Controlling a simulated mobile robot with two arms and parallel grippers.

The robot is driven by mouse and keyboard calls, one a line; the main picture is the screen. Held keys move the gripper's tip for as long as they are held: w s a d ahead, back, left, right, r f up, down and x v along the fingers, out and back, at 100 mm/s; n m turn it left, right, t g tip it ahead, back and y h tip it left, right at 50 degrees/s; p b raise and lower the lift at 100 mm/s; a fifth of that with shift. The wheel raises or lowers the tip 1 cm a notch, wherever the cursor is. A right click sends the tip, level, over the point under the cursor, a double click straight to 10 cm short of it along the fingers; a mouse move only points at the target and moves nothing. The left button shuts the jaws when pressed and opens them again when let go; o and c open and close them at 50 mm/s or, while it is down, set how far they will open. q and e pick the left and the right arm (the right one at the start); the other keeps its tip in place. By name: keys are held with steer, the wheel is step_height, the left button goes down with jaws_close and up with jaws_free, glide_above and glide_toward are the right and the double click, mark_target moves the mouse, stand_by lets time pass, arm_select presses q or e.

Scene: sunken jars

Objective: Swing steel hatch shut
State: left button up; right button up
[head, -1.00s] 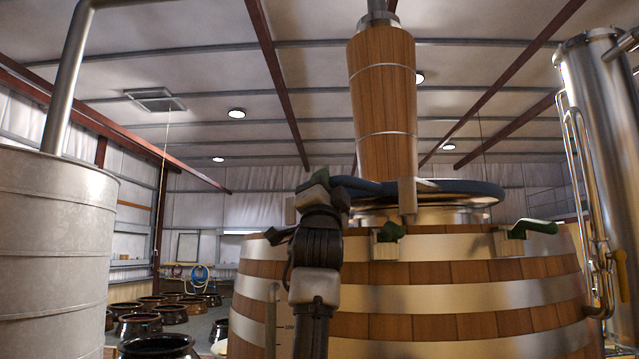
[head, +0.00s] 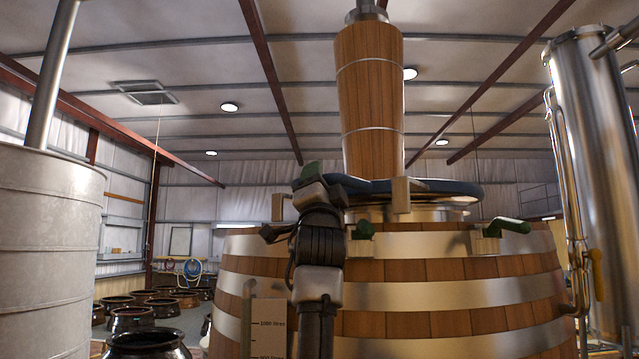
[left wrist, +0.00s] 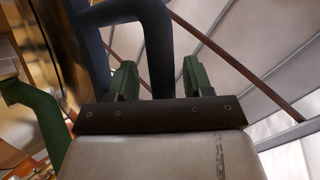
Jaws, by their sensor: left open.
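A low steel collar (head: 425,214) tops the large wooden vat. Just above it is a round lid with a thick dark blue rim (head: 455,187), seen nearly edge-on, so how far the hatch stands open is hard to tell. My left gripper (head: 312,172) is at the left end of this rim. In the left wrist view, the open green fingers (left wrist: 157,70) point toward a bent dark blue bar (left wrist: 158,30), which runs across between and beyond them. Contact cannot be made out. My right gripper is not in view.
The banded vat (head: 440,325) fills the middle. Green-handled clamps (head: 512,226) sit on its top edge, and a tall wooden column (head: 370,100) rises behind the lid. A grey tank (head: 50,260) stands left, a steel column (head: 595,160) right. Dark jars (head: 147,345) stand at lower left.

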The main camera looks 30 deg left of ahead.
arm_select(q)
steer(key=shift+s+f, duration=0.1)
steer(key=shift+f, duration=0.1)
steer(key=b+v, duration=0.6)
steer(key=v, duration=0.4)
steer(key=shift+s+d+f, duration=0.1)
steer(key=shift+f, duration=0.05)
steer(key=shift+c, duration=0.4)
